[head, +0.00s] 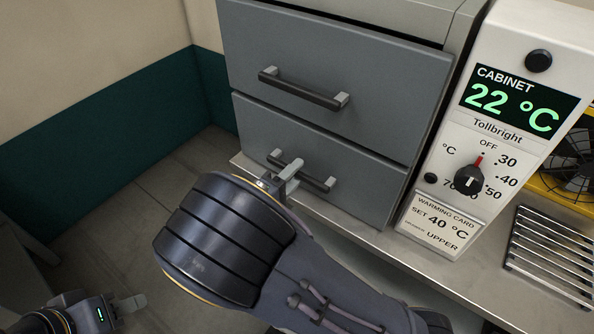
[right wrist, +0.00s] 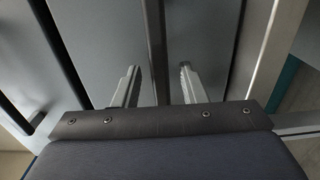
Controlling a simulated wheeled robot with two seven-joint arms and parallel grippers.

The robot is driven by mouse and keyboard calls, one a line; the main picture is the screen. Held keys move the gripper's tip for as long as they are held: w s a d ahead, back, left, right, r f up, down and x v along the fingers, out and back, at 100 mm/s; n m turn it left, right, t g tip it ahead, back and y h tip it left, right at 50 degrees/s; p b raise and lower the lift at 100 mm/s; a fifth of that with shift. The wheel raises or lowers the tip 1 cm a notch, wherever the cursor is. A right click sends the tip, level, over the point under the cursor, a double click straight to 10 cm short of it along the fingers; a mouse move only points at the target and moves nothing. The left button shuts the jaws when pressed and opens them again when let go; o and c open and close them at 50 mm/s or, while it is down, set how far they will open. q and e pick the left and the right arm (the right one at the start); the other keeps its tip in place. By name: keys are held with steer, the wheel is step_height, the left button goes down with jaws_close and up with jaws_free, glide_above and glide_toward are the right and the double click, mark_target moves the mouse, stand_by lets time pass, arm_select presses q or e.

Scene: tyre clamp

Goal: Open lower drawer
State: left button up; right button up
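The lower drawer (head: 330,162) is a grey front at the bottom of the cabinet, roughly level with the upper drawer front. Its dark bar handle (head: 313,182) has light end mounts. My right gripper (head: 290,168) is at this handle, and my arm hides part of the area below. In the right wrist view, the handle bar (right wrist: 155,45) runs between the two fingers of my right gripper (right wrist: 157,85), with a visible gap on each side. The fingers are apart. My left gripper (head: 128,304) is low at the far left, away from the cabinet, and its opening is unclear.
The upper drawer (head: 345,70) with its own handle (head: 300,92) is just above. A control panel (head: 490,130) reading 22 °C with a knob (head: 468,180) stands at right. A metal rack (head: 548,255) lies on the counter beyond it. Floor is open at left.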

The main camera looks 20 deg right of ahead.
steer(key=shift+w+d, duration=0.35)
steer(key=shift+d, duration=0.15)
jaws_close()
